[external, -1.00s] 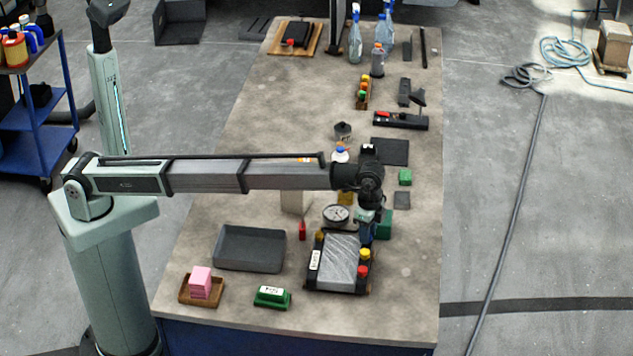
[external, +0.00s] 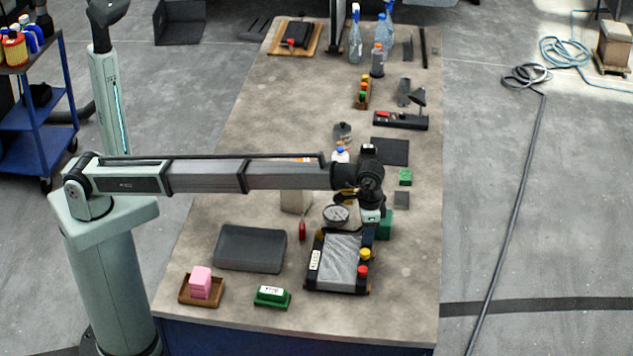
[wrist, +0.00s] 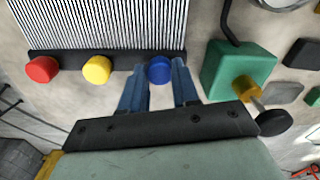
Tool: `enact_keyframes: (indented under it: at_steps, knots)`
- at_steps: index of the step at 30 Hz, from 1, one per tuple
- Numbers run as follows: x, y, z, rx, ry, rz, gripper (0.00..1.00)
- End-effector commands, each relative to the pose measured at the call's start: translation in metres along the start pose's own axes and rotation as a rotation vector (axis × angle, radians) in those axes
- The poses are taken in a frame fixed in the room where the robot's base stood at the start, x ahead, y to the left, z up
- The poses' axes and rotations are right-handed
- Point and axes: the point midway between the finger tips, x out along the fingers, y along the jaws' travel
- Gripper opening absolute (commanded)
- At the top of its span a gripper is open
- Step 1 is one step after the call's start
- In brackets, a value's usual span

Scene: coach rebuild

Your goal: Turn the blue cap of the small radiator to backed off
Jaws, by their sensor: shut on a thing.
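The small radiator (external: 338,262), with a pale finned core and dark side rails, lies flat near the front of the bench. Its fins (wrist: 110,25) fill the top left of the wrist view. The blue cap (wrist: 159,70) is on the rail, in a row with a yellow cap (wrist: 97,69) and a red cap (wrist: 41,69). My gripper (wrist: 159,82) has its blue fingers on either side of the blue cap and is shut on it. In the external view my gripper (external: 368,228) is at the radiator's far right corner and hides the blue cap.
A green block (wrist: 225,70) with a brass fitting stands close to the right of my fingers in the wrist view. A round gauge (external: 336,215) sits behind the radiator. A dark tray (external: 250,249) and a green labelled block (external: 272,296) lie to the left.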

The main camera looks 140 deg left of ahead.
Motion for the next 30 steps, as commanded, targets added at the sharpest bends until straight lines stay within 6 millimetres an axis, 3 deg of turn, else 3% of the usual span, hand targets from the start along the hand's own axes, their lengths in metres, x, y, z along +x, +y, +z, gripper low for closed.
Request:
enact_keyframes:
  at_steps: [13,14,15,22,30]
  knots:
    - [-0.0008,0.0002,-0.0004,-0.011,0.001,0.001,0.00]
    - [-0.0008,0.0002,-0.0004,-0.011,0.001,0.001,0.31]
    - [-0.0008,0.0002,-0.0004,-0.011,0.001,0.001,0.35]
    - [-0.0004,0.0001,-0.0002,-0.010,0.001,0.000,0.56]
    - [-0.0018,0.0001,-0.0003,-0.010,0.001,0.000,0.56]
